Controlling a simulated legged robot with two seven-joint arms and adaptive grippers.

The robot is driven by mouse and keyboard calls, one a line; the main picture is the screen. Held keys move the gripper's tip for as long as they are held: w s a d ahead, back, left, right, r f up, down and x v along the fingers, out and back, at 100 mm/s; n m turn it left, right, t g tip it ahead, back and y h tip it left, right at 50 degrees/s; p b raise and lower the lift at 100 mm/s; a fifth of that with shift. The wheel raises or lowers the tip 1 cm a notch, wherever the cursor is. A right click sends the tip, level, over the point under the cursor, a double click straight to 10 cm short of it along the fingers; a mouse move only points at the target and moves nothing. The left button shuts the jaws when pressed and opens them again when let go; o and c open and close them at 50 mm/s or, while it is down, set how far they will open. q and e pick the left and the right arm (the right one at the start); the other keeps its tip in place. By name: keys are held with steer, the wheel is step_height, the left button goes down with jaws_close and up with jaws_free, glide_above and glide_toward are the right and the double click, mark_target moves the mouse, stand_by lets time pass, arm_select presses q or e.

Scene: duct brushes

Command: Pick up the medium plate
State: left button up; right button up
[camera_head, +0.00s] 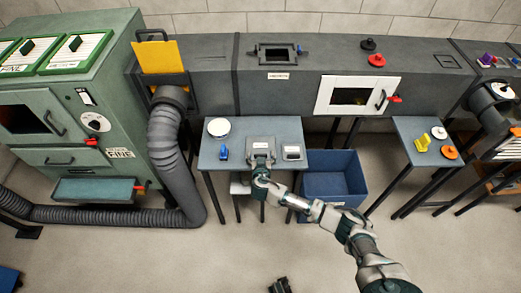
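My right gripper (261,162) is at the front of the small grey-blue table (209,158), over or against a grey box-like piece with a white label (261,144). The fingers are too small to tell whether they are open, shut or touching it. A white round plate (218,127) lies at the table's back left. I cannot tell which is the medium plate. A dark piece at the bottom edge may be my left gripper (280,285); its fingers are unclear.
A grey duct (210,85) runs behind, with a white-framed hatch (327,96). A green cabinet (95,65) is at left.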

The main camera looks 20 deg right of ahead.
steer(key=c, duration=1.3)
arm_select(q)
steer(key=shift+w, duration=0.1)
arm_select(e)
steer(key=shift+r, duration=0.25)
step_height(320, 180, up, 3)
steer(key=shift+r+p, duration=0.2)
steer(key=shift+p, duration=0.35)
arm_select(q)
steer(key=p+x, duration=0.3)
steer(key=p, duration=0.2)
steer(key=shift+w+f, duration=0.1)
steer(key=shift+f, duration=0.2)
arm_select(e)
steer(key=v, duration=0.5)
steer(key=f+v, duration=0.1)
steer(key=v, duration=1)
steer(key=shift+s+a+f, duration=0.1)
steer(key=shift+s+a, duration=0.25)
steer(key=shift+s, duration=0.25)
